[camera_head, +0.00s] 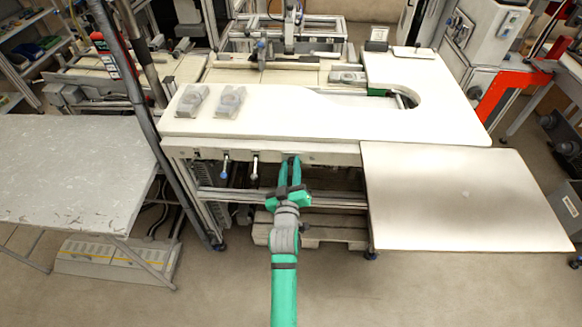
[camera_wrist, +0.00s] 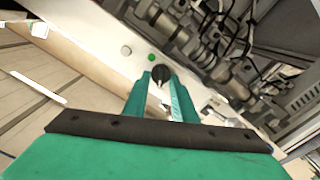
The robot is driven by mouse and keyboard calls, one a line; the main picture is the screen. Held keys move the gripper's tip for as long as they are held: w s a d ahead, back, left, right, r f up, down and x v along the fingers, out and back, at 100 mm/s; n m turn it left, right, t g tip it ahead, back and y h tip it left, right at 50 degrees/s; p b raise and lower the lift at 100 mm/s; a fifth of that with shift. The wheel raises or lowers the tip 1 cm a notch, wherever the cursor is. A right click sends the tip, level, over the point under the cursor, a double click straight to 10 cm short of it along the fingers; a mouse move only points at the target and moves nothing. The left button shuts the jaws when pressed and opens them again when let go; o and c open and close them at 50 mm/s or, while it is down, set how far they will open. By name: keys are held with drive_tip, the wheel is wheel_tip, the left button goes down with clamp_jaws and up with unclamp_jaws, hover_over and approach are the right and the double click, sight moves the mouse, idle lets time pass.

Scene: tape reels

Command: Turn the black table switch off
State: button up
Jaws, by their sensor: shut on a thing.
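The black table switch (camera_wrist: 160,73) is a small round knob on the pale front rail of the table, in the wrist view. My green gripper (camera_wrist: 160,88) has its two fingertips around the knob, one on each side, and is shut on it. In the head view my gripper (camera_head: 291,162) reaches up to the table's front rail below the white top. The switch itself is hidden there behind the fingers. The knob's exact turn position is too small to tell.
A small green button (camera_wrist: 151,57) sits close by the switch on the same rail. Two levers (camera_head: 254,168) hang from the rail to the left of my gripper. A white side panel (camera_head: 465,200) extends to the right, and a grey table (camera_head: 70,170) stands at the left.

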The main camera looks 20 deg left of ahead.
drive_tip(key=shift+a+f+n, duration=0.1)
drive_tip(key=shift+n, duration=0.5)
drive_tip(key=o, duration=1)
drive_tip(key=shift+s, duration=0.1)
drive_tip(key=v, duration=1)
drive_tip(key=shift+s, duration=0.35)
